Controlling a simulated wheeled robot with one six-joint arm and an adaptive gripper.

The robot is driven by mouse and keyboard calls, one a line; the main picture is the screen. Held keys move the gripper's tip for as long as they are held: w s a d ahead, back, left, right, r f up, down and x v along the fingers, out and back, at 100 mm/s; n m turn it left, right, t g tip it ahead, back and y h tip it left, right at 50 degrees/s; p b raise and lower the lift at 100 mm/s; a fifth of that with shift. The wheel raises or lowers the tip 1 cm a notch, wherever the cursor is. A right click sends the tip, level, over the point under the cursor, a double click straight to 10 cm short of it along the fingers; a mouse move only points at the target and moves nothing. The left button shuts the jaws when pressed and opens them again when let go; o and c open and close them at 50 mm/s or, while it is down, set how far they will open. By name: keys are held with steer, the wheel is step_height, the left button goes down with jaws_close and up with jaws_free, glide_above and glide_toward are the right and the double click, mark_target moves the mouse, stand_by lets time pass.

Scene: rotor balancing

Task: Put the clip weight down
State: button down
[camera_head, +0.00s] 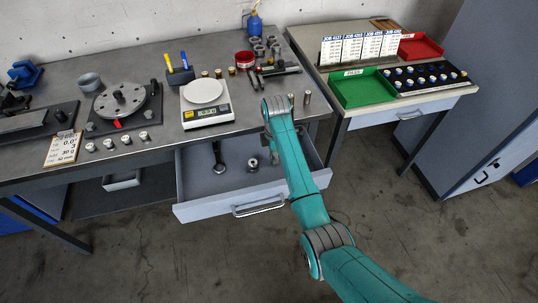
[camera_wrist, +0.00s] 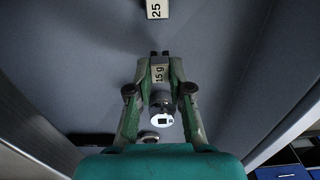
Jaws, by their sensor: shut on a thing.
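My gripper (camera_wrist: 160,76) is shut on the clip weight (camera_wrist: 161,104), a small dark grey metal piece with a pale round face, between the fingers in the wrist view. A "15 g" tag shows between the fingertips; I cannot tell whether it is on the weight or on the drawer floor behind. The gripper is at the open grey drawer (camera_head: 205,210), at its right part in the head view, mostly hidden by my teal arm. Whether the weight touches the drawer floor is unclear.
A wrench (camera_head: 218,157) and a small metal piece (camera_head: 253,163) lie in the drawer. A "25" tag (camera_wrist: 157,9) shows on the drawer floor. Above stand the scale (camera_head: 206,103) and the rotor (camera_head: 119,100). A green tray (camera_head: 362,88) is on the right table.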

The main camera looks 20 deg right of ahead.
steer(key=shift+f, duration=0.5)
steer(key=shift+f, duration=0.1)
steer(key=c, duration=1.1)
jaws_free()
